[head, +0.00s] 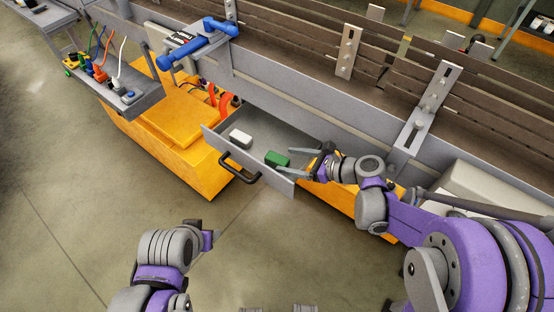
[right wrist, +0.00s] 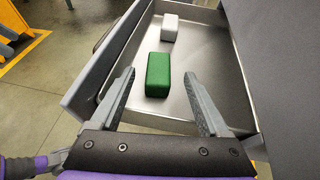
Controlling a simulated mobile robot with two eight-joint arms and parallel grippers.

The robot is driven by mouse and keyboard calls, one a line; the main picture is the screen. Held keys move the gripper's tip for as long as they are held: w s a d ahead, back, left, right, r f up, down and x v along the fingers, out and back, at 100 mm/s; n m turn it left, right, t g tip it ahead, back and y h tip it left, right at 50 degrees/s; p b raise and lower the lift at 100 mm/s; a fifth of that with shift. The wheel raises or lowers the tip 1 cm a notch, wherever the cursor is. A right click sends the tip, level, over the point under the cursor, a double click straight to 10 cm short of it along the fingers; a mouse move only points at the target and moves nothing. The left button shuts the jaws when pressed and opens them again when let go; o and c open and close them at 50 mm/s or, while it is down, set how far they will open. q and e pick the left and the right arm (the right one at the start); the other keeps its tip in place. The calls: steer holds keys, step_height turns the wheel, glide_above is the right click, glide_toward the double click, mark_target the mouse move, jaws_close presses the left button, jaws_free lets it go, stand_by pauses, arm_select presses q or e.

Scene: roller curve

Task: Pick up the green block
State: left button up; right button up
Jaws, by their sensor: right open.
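The green block (head: 277,159) lies in an open grey drawer (head: 248,167) below the conveyor. In the right wrist view the green block (right wrist: 158,75) stands ahead of my fingers and a little beyond their tips, on the drawer floor. My right gripper (head: 296,161) is open, its fingers pointing left toward the green block; no contact is clear. The wrist view shows the right gripper (right wrist: 160,98) empty, with the block lined up between its two fingers. My left gripper (head: 212,238) is low in the head view, away from the drawer; its jaws are unclear.
A white block (head: 240,138) lies farther back in the same drawer, also in the wrist view (right wrist: 170,28). The drawer's black handle (head: 240,168) juts out in front. A yellow cabinet (head: 170,125) stands left of the drawer. The conveyor rail (head: 300,105) runs above it. Open floor lies in front.

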mark_target(281, 159)
steer(key=x, duration=0.4)
steer(key=shift+a+f, duration=0.15)
steer(key=shift+c, duration=0.3)
jaws_close()
